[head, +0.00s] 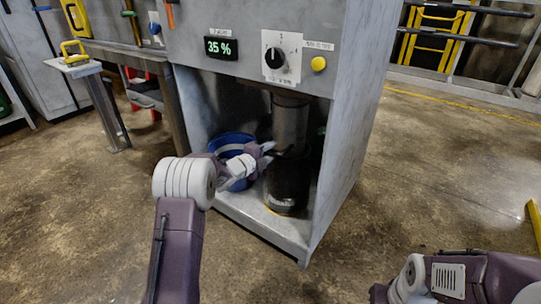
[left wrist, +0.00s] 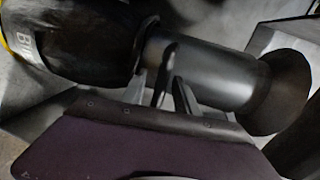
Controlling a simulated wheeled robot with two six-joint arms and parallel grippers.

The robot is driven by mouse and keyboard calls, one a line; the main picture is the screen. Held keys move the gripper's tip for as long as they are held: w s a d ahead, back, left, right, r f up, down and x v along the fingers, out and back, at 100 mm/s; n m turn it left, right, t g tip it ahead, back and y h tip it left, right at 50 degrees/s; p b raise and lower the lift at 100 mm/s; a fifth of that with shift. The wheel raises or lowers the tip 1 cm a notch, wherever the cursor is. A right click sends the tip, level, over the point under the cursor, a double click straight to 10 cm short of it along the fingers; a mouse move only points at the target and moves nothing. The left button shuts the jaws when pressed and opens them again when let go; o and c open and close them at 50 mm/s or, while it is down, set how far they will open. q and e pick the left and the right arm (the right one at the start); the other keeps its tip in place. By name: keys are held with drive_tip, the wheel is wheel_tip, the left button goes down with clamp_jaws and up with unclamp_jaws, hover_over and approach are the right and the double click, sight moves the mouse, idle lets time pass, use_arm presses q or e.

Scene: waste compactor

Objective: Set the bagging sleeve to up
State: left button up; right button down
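The bagging sleeve seems to be the dark piece (head: 287,180) around the lower part of a grey tube (head: 290,125) in the open bay. In the left wrist view the grey tube (left wrist: 205,72) lies between a black lettered part (left wrist: 75,40) and a dark flared end (left wrist: 275,95). A dark rounded tab (left wrist: 169,55) stands by the tube's collar. My left gripper (head: 287,152) reaches into the bay beside the tube. Its fingers (left wrist: 171,85) are slightly apart at the tab; whether they grip it is unclear. My right arm is low at the right, its fingers out of frame.
The cabinet front has a 35 % display (head: 220,48), a black knob (head: 275,58) and a yellow button (head: 319,64). A blue bucket (head: 232,142) stands in the bay behind my left wrist.

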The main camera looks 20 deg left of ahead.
use_arm(q)
clamp_jaws()
drive_tip(key=shift+r, duration=0.15)
idle(1.3)
